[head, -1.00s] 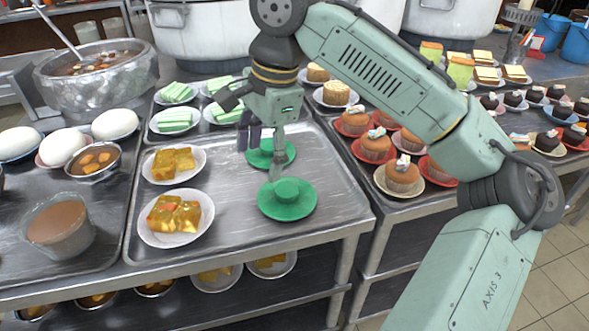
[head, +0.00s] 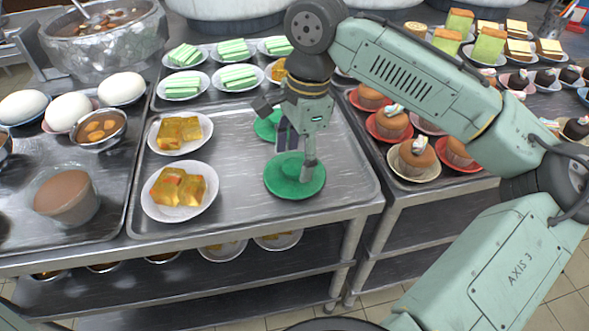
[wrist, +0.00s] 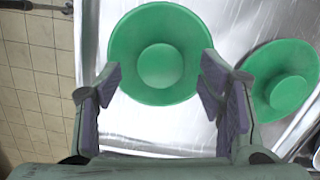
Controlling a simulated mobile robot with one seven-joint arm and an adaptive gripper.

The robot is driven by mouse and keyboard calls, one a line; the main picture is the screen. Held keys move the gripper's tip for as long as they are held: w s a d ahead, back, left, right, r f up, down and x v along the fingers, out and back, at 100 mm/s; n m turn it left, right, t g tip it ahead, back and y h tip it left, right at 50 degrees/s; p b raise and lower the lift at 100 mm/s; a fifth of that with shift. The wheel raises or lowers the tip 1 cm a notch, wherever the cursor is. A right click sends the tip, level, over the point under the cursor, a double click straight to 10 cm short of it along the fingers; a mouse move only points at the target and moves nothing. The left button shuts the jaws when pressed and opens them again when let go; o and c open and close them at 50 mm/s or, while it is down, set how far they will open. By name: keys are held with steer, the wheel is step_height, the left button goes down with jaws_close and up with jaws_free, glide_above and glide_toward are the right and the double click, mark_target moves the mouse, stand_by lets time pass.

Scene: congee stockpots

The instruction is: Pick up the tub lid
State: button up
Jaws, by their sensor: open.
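Two green round lids with raised round centres lie on the metal tray. The nearer lid (head: 290,184) is partly covered by my gripper in the head view. The farther lid (head: 266,126) is partly hidden behind my gripper. My gripper (head: 297,152) points down over the nearer lid, its jaws open and empty. In the wrist view one green lid (wrist: 160,60) is centred ahead of my spread fingers (wrist: 161,82), its raised centre between them. The other lid (wrist: 284,82) lies to the right. I cannot tell whether a finger touches the lid.
The tray (head: 240,205) also holds plates of yellow cake pieces (head: 180,192) at left. Cupcakes (head: 414,158) stand on the tray to the right. Green-and-white slices (head: 183,86) sit behind. A brown-filled tub (head: 66,196) stands at far left.

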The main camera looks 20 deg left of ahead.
steer(key=shift+a+f, duration=0.1)
steer(key=shift+f, duration=0.85)
steer(key=shift+c, duration=0.3)
steer(key=c, duration=0.9)
